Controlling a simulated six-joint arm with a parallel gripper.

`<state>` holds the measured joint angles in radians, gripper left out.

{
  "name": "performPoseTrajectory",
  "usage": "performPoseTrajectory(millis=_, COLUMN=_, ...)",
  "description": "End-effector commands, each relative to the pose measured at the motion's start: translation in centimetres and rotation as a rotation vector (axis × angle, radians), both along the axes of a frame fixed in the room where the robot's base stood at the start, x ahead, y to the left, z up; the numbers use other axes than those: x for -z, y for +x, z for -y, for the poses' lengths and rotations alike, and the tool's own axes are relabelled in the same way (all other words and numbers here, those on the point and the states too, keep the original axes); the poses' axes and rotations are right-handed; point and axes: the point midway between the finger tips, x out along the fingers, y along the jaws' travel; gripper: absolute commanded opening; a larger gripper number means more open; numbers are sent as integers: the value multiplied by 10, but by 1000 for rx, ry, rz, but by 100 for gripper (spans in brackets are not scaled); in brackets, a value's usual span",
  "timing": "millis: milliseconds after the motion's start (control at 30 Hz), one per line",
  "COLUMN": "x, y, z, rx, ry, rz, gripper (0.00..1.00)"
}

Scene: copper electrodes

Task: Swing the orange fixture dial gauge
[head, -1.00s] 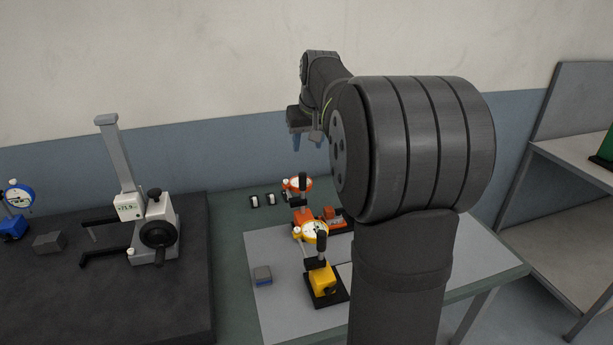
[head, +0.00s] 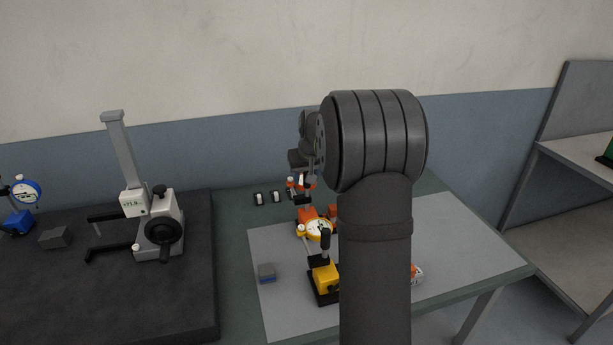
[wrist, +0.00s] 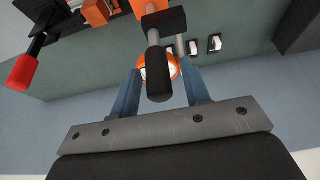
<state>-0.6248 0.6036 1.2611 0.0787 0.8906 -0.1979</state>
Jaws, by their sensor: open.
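The orange fixture (head: 306,213) stands on the grey mat behind the yellow one, partly hidden by it and by my arm. Its orange-rimmed dial gauge (head: 308,183) is mostly covered by my gripper and arm in the head view. In the wrist view the orange dial (wrist: 171,66) lies between my two blue fingers, partly hidden by a black-gripped rod (wrist: 159,82). My gripper (wrist: 162,77) is open, with a finger on each side of the dial; I cannot tell whether either touches it. The orange body (wrist: 95,12) shows at the wrist view's top edge.
A yellow fixture (head: 324,279) with a yellow dial (head: 319,230) stands in front. A small grey-blue block (head: 266,271) lies left of it. Two small black-and-white items (head: 267,198) lie behind. A height gauge (head: 163,225) stands on the dark plate (head: 190,310). The mat's right side is mostly clear.

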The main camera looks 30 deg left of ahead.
Motion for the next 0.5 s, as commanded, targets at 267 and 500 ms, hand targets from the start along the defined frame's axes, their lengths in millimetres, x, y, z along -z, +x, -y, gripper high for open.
performPoseTrajectory(millis=267, x=0, y=0, z=0, rx=0, ry=0, rz=0, gripper=29)
performPoseTrajectory(millis=500, x=0, y=0, z=0, rx=0, ry=0, rz=0, gripper=0)
